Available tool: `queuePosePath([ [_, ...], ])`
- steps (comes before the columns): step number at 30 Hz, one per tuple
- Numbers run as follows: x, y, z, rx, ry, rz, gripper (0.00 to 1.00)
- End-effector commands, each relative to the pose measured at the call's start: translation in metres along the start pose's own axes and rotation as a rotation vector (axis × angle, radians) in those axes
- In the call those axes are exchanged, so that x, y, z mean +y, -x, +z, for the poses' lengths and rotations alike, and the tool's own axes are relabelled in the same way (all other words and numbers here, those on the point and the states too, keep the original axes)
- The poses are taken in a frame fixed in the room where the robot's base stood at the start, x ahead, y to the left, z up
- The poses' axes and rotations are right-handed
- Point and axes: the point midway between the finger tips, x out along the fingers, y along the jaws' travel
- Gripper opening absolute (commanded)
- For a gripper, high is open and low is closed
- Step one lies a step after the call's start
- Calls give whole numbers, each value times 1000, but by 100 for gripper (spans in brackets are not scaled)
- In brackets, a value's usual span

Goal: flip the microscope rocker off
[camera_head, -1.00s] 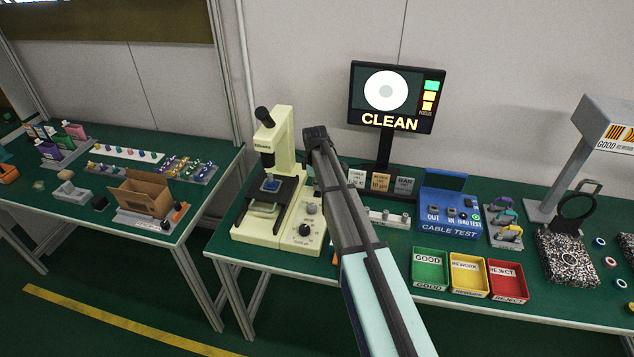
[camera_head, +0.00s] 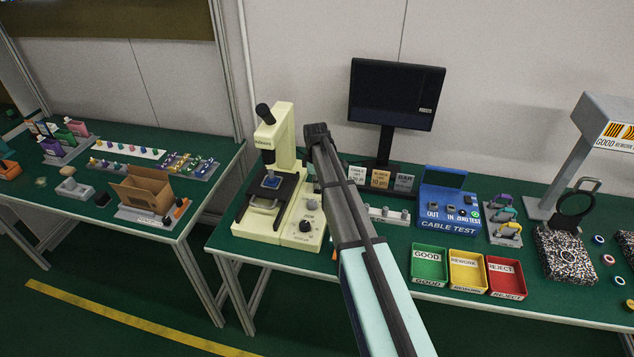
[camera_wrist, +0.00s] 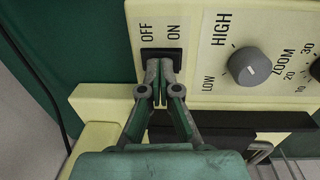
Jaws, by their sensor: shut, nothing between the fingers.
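The cream microscope (camera_head: 283,140) stands on the green bench, left of my arm in the head view, with a black stage. In the wrist view, its cream panel (camera_wrist: 200,88) carries a black rocker (camera_wrist: 161,54) under the labels OFF and ON. My gripper (camera_wrist: 160,90) is shut and empty, its fingertips at the rocker's lower edge, covering part of it. I cannot tell from the rocker itself which side is down. In the head view my gripper is hidden. The monitor (camera_head: 392,95) behind the microscope is dark.
A knob marked LOW and HIGH (camera_wrist: 250,66) and a ZOOM knob sit right of the rocker. A blue cable tester (camera_head: 449,210) and green, yellow and red bins (camera_head: 430,280) stand right of my arm. A cardboard box (camera_head: 146,190) is on the left table.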

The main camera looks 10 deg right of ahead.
Motion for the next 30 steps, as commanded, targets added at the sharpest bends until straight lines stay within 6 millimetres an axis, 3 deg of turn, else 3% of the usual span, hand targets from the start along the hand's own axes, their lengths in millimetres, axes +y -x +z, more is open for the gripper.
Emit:
queuePosePath([
  [17,-5,5,0,1,0,1,0],
  [30,8,66,-1,2,0,4,0],
])
